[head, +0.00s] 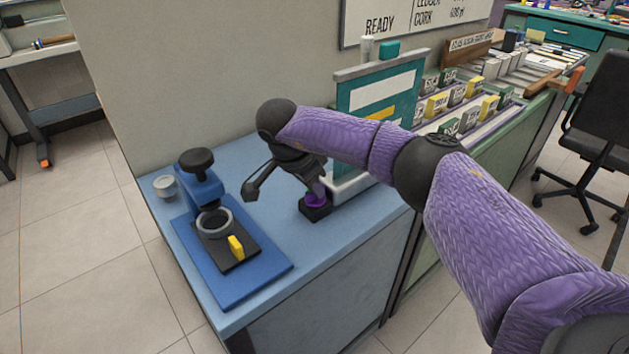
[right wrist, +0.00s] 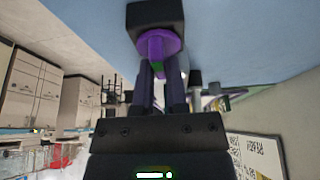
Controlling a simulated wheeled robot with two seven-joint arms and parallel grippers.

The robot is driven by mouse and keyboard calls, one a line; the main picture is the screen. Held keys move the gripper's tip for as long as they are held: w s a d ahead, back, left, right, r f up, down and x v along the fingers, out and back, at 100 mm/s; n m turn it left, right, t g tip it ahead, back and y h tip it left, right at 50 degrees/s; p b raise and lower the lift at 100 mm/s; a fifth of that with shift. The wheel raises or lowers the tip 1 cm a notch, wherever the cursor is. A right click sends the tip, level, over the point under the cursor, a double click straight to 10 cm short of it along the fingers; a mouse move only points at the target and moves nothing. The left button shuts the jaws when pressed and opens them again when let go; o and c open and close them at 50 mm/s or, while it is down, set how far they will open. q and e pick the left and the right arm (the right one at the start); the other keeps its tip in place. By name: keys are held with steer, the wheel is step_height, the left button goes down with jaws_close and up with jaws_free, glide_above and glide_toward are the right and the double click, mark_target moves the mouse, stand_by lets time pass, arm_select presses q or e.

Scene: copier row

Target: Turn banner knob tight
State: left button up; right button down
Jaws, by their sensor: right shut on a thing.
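A purple knob (head: 315,201) sits on a small black block (head: 316,213) on the blue counter, beside the white foot of a teal banner (head: 362,112). My right gripper (head: 318,192) reaches down to the knob and is shut on it. In the right wrist view the two fingers (right wrist: 158,82) close on the raised part of the purple knob (right wrist: 150,46), with the black block (right wrist: 156,18) beyond it. The arm hides part of the banner and its base. My left gripper does not show.
A blue press with a black knob (head: 196,161) and a yellow tab (head: 236,246) stands at the left on the counter (head: 290,262), near a small grey cup (head: 165,186). Racks of small labelled boxes (head: 461,102) lie behind my arm. The counter's front is clear.

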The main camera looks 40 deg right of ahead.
steer(key=c, duration=0.7)
jaws_free()
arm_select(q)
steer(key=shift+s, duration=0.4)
arm_select(e)
steer(key=shift+o, duration=0.3)
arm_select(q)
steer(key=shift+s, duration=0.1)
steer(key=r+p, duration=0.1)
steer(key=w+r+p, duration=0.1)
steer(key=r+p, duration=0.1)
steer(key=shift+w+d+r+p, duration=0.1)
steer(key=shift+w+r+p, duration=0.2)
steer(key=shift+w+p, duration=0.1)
arm_select(e)
steer(key=v, duration=1)
steer(key=shift+f, duration=0.1)
